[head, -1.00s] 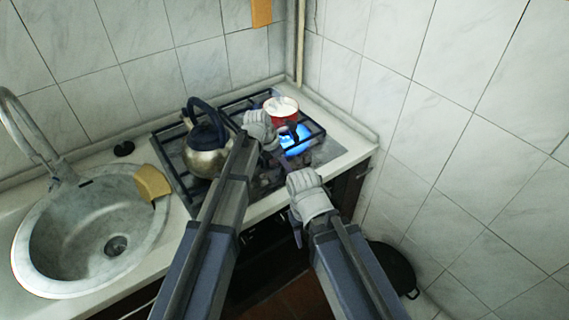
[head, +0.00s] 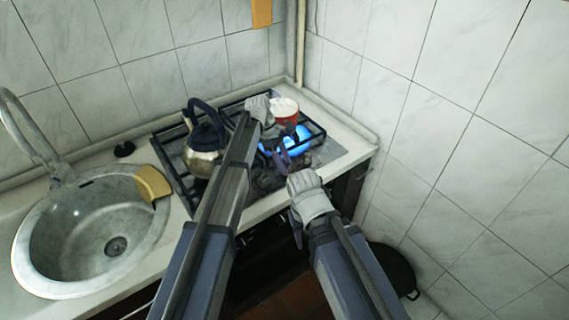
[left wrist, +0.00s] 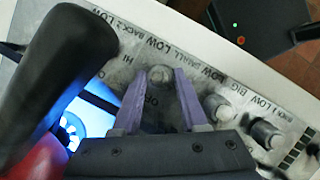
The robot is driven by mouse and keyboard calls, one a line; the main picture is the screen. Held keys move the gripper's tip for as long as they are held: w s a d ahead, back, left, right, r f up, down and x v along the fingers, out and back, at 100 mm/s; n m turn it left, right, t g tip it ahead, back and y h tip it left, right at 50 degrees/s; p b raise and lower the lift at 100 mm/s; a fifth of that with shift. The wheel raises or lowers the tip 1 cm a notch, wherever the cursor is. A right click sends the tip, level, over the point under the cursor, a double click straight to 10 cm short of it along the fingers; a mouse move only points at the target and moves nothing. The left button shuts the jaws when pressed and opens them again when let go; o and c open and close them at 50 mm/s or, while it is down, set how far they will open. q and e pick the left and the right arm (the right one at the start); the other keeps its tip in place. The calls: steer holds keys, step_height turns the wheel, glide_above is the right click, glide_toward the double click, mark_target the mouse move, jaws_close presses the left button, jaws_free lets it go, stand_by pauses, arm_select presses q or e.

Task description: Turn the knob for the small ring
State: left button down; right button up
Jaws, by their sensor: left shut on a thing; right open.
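In the left wrist view, a small grey knob (left wrist: 160,76) stands on the worn control strip (left wrist: 222,82), with the printed word SMALL beside it. My left gripper (left wrist: 161,74) has its purple fingers on either side of this knob, shut on it. In the head view my left gripper (head: 284,160) is at the front of the stove (head: 338,153). My right gripper (head: 297,230) is open and empty in front of the counter edge. A blue flame (head: 298,138) burns at the right side of the stove; its glow also shows in the left wrist view (left wrist: 95,118).
A red pot (head: 288,113) stands near the flame; its dark handle (left wrist: 60,65) fills the wrist view's left. More knobs (left wrist: 264,134) sit right of the held one. A kettle (head: 203,158), sponge (head: 152,183) and sink (head: 75,250) lie left. The tiled wall bounds the right.

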arm_select(q)
steer(key=shift+w+m+g, duration=0.15)
steer(key=shift+m+g, duration=0.25)
steer(key=shift+m, duration=1.2)
steer(key=shift+c, duration=2.2)
jaws_free()
steer(key=p+v, duration=0.7)
steer(key=v, duration=0.1)
steer(key=shift+d, duration=0.15)
